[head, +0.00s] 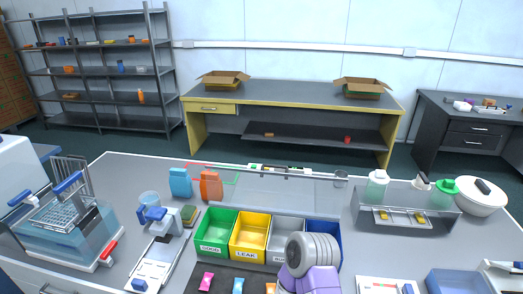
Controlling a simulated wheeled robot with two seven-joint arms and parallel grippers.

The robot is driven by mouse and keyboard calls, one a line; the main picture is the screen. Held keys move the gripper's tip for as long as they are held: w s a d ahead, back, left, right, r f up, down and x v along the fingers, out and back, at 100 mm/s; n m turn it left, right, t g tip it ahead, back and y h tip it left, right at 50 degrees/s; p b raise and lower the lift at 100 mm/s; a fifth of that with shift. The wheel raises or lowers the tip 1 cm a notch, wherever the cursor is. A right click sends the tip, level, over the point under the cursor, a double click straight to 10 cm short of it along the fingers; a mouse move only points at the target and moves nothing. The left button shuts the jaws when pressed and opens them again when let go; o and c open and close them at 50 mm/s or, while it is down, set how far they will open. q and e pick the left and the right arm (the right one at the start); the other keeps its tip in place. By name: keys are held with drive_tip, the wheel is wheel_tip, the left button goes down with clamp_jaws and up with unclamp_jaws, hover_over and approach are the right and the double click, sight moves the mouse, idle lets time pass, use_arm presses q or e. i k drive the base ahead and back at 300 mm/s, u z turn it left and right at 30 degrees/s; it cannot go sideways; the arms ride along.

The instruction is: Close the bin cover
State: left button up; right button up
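A row of open-topped bins stands near the middle of the table: a green bin (215,232), a yellow bin (249,236), a grey bin (284,240) and a blue bin (336,247). The green label looks like GOOD and the yellow one reads LEAK. A clear panel (285,188), which looks like the bin cover, stands raised behind the bins, with a thin bar along its top. The bins' insides are uncovered. A grey and purple arm part of mine hides parts of the grey and blue bins. Neither gripper's fingers show.
A dark mat (222,280) with small pink and blue packets lies in front of the bins. Blue and orange pouches (210,186) stand behind left. A clear water tank (72,228) is far left. A clear rack (405,208) with bottles and a white pot (481,197) stand right.

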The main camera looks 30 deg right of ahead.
sight(263, 172)
drive_tip(key=i, duration=0.25)
drive_tip(key=z, duration=1.15)
